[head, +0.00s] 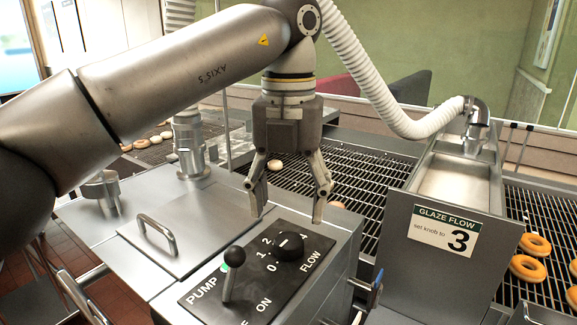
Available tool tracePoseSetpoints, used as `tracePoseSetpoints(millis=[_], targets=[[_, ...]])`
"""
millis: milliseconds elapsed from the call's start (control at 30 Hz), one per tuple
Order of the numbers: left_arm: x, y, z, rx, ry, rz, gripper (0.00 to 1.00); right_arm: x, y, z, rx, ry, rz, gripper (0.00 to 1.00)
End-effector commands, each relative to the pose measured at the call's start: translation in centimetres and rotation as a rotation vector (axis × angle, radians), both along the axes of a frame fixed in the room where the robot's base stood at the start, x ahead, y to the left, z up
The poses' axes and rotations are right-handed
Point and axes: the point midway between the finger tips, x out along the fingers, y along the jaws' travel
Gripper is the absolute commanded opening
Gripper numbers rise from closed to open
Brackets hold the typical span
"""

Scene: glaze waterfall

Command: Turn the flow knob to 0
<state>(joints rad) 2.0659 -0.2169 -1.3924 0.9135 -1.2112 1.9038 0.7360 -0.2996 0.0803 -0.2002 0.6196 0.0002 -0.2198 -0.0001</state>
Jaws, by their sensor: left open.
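The flow knob (290,247) is a round black knob on the dark control panel (209,299), beside the white word FLOW. The numbers 0, 1, 2 and 4 show around it; I cannot see the 3. A small white mark shows on the knob, but I cannot tell surely which number it points to. My left gripper (288,208) points down with its fingers spread, just above the knob and apart from it. Nothing is between the fingers. My right gripper is not in view.
A pump lever (230,273) with a black ball stands left of the knob. A sign (444,230) on the glaze chute reads "set knob to 3". A metal lid handle (157,233) is at left. Doughnuts (528,268) lie on the wire conveyor at right.

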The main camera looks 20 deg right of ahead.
Motion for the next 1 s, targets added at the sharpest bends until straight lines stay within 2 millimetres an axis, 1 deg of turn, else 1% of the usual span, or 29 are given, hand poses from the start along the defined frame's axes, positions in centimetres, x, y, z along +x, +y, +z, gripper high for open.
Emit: tracePoseSetpoints(millis=[33,200,400,600,1000], targets=[[0.0,-0.1,1.1,-0.003,-0.002,0.002,0.63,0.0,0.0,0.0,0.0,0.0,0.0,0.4],[-0.1,-0.1,3.5,0.0,-0.001,0.002,0.63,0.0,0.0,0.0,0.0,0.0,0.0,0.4],[0.0,0.0,5.0,0.0,-0.001,0.001,0.63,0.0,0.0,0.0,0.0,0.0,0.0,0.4],[0.0,0.0,5.6,-0.001,0.0,0.001,0.63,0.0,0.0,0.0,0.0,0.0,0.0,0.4],[0.0,0.0,5.6,-0.001,0.0,0.0,0.63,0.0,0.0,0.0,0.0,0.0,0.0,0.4]])
